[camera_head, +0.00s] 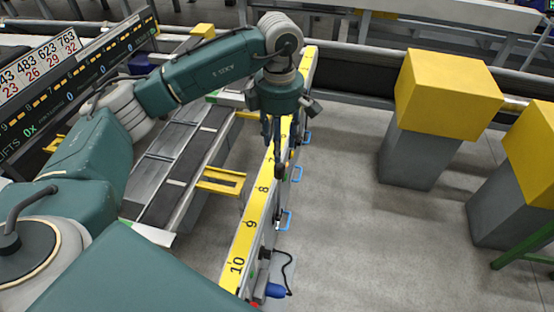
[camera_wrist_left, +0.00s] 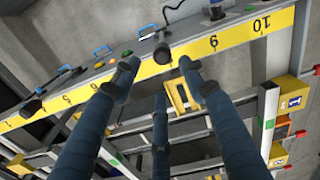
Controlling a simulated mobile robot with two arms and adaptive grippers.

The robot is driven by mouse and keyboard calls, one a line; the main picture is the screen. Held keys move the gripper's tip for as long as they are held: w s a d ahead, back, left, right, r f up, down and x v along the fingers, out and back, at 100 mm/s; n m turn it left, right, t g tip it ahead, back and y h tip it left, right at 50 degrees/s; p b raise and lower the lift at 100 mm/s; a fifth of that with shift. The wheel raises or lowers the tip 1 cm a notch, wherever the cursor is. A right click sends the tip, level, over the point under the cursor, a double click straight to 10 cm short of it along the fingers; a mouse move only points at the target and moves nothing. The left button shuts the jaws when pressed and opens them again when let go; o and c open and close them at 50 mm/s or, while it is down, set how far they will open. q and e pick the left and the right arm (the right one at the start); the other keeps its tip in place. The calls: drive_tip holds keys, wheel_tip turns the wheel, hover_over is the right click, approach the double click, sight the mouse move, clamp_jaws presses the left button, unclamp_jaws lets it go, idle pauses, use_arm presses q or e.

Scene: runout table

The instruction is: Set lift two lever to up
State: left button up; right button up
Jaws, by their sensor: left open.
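My left gripper (camera_head: 274,148) is open and points down over the yellow numbered rail (camera_head: 251,225) in the head view. Another black lever (camera_wrist_left: 31,108) is farther left along the rail. I cannot read which lever is lift two, nor tell its position. My right gripper is not in view.
Blue handles (camera_head: 285,220) stick out on the rail's right side. A blue cylinder (camera_head: 275,290) with a black cable is near its end. Yellow-topped grey blocks (camera_head: 447,90) stand at right. Between them and the rail the floor is clear. A dark runout table (camera_head: 165,165) lies left.

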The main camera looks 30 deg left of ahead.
sight(279, 165)
use_arm(q)
drive_tip(key=f, duration=0.2)
drive_tip(key=f+p, duration=0.1)
drive_tip(key=f, duration=0.2)
drive_tip(key=shift+s+d+f, duration=0.3)
drive_tip(key=shift+s+f, duration=0.1)
drive_tip(key=f, duration=0.1)
drive_tip(key=f+p, duration=0.1)
drive_tip(key=shift+w+a+f, duration=0.1)
drive_tip(key=shift+w+f, duration=0.1)
drive_tip(key=shift+f, duration=0.65)
clamp_jaws()
drive_tip(key=shift+a, duration=0.1)
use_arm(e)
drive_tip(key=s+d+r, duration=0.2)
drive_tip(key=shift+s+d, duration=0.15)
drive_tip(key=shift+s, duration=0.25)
